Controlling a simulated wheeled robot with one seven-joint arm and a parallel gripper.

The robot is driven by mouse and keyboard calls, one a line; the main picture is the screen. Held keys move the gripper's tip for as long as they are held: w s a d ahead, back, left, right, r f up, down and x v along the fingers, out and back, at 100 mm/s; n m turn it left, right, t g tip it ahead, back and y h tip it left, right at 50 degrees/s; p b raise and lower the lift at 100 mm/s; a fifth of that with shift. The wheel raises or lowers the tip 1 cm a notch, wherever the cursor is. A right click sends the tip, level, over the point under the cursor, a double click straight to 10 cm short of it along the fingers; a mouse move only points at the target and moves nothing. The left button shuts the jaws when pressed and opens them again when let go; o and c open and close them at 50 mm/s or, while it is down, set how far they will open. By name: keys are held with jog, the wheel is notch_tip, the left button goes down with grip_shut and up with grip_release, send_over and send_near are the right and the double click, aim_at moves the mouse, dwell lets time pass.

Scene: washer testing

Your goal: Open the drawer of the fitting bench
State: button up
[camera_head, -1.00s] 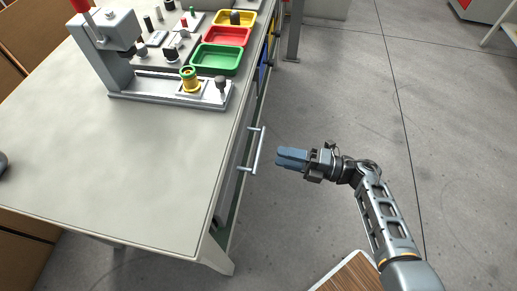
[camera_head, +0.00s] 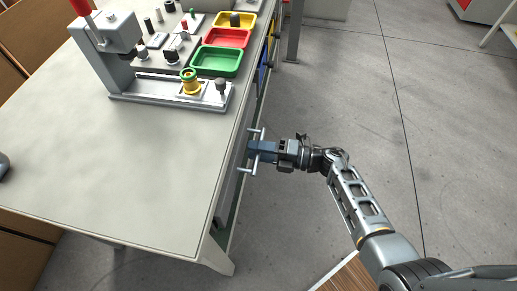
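The fitting bench (camera_head: 120,160) fills the left of the view, with a pale grey top. On its right side is a drawer with a silver bar handle (camera_head: 247,170); the drawer front is mostly hidden below the bench top's edge and looks closed. My gripper (camera_head: 258,150) reaches in from the right, its blue-grey fingers at the middle of the handle and overlapping it. The handle's two ends show on either side of the fingers. From this angle I cannot tell whether the fingers are closed on the bar.
On the bench top stand a grey press fixture (camera_head: 116,60) with a yellow part (camera_head: 190,82), and green (camera_head: 217,61), red (camera_head: 226,37) and yellow (camera_head: 252,19) trays. The floor (camera_head: 360,80) right of the bench is clear. A wooden-topped surface (camera_head: 345,274) shows at the bottom.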

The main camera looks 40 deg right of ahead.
grip_shut()
jog(key=shift+s+d, duration=0.1)
dwell(0.6)
